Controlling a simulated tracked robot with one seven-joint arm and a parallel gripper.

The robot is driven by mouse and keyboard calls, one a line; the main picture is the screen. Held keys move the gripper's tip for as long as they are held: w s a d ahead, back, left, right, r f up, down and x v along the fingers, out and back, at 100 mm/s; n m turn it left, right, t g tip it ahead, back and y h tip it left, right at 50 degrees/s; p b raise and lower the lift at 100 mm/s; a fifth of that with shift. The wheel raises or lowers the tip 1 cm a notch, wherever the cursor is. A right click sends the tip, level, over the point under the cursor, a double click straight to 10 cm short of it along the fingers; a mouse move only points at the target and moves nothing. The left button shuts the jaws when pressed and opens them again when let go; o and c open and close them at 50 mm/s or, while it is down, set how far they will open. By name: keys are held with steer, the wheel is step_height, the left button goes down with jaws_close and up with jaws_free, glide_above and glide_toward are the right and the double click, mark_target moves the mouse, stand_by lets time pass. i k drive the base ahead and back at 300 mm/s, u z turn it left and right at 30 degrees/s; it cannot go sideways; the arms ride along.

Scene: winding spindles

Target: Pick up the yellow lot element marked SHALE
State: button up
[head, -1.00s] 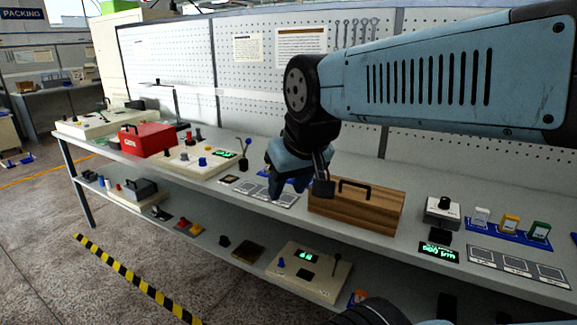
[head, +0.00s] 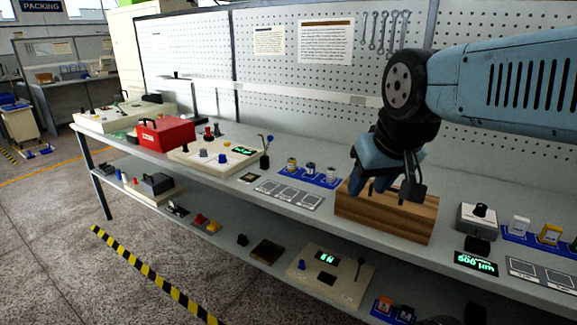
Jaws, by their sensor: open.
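A yellow element (head: 549,235) stands between a white one (head: 517,227) and a partly cut-off green one in a blue rack (head: 515,240) at the right of the bench top. Another blue rack (head: 325,182) left of the wooden box holds small spools, one of them yellowish (head: 291,166). No SHALE marking is readable on either. My gripper (head: 396,190) is open and empty. In the picture it overlaps the wooden toolbox (head: 385,218) and hides part of it; whether it touches cannot be told. It is well left of the yellow element.
A grey device with a black knob (head: 479,217) and a green display (head: 475,262) stand left of the right rack. Square-marked plates (head: 289,193) lie on the bench. A red box (head: 165,132) is far left. The lower shelf holds a lever console (head: 330,277).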

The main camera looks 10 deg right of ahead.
mark_target(291, 161)
steer(key=z, duration=0.05)
steer(key=i, duration=1)
steer(key=u, duration=0.1)
